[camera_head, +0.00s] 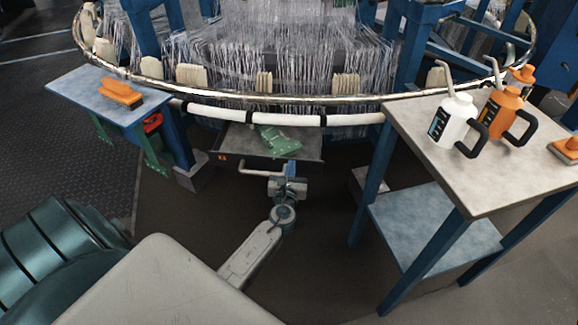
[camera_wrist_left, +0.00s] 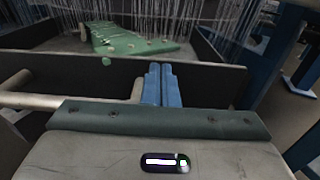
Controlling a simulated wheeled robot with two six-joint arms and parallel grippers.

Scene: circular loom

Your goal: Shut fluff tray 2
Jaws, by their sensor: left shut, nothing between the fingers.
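The fluff tray (camera_head: 238,138) is a dark, shallow drawer that stands out from under the loom, open at the top. A small orange mark sits on its front, too small to read. Its pale bar handle (camera_head: 255,170) is on the front and also shows in the left wrist view (camera_wrist_left: 45,100). A green slotted piece (camera_wrist_left: 135,44) lies inside the tray. My left gripper (camera_head: 291,168) is at the tray's front, right of the handle's middle. Its blue fingers (camera_wrist_left: 159,84) are shut and empty, close to the front panel; I cannot tell if they touch. My right gripper is out of view.
The loom's white-and-black ring (camera_head: 270,118) curves above the tray. A side table (camera_head: 75,90) with an orange brush stands left. A bench (camera_head: 430,115) with white (camera_head: 455,118) and orange (camera_head: 500,110) bottles stands right. The floor in front of the tray is clear apart from my arm.

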